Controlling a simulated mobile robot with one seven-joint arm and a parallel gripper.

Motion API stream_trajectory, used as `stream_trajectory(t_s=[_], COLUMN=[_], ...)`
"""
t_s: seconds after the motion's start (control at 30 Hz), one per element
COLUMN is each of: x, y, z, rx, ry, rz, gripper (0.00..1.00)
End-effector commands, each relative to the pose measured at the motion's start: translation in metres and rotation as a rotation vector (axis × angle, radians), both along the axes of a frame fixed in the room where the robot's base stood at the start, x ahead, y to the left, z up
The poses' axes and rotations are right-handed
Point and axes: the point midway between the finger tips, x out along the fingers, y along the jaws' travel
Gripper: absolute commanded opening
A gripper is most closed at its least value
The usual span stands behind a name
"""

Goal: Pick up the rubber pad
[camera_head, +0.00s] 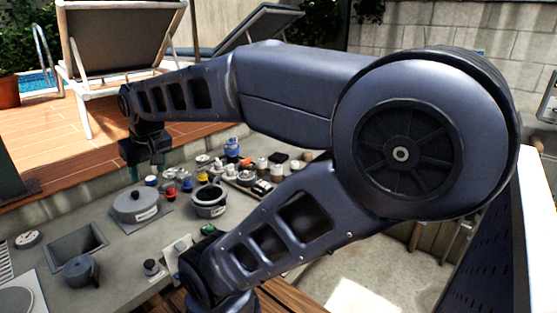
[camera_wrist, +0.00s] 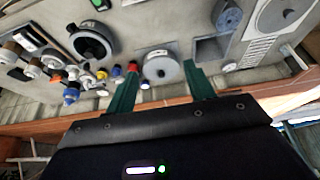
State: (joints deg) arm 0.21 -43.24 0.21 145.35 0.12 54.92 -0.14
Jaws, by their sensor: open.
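I cannot pick out the rubber pad with certainty in either view; it may be among the small crowded parts or hidden behind my arm. My gripper (camera_wrist: 158,68) shows two green fingers spread apart in the wrist view, with nothing between them. In the head view my gripper (camera_head: 143,160) hangs above the counter's back edge, near a round grey lidded housing (camera_head: 134,203) on a square plate. In the wrist view the same housing (camera_wrist: 161,70) lies beyond the fingertips, apart from them.
Many small bottles, caps and fittings crowd the grey counter, including a blue bottle (camera_head: 232,148). An open round pot (camera_head: 208,202), a square recess (camera_head: 75,243) and a grey round piece with a handle (camera_head: 82,270) stand nearby. A wooden deck (camera_head: 60,150) lies behind.

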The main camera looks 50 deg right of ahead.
Motion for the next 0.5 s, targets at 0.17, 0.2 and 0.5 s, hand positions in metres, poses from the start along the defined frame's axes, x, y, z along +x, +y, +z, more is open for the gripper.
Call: stream_trajectory(t_s=[0.17,0.2,0.5], x=[0.0000,0.0000,0.0034], y=[0.0000,0.0000,-0.0018], z=[0.0000,0.0000,0.0014], rx=[0.000,0.000,0.002], ry=[0.000,0.000,0.001], rz=[0.000,0.000,-0.009], gripper=[0.89,0.97,1.00])
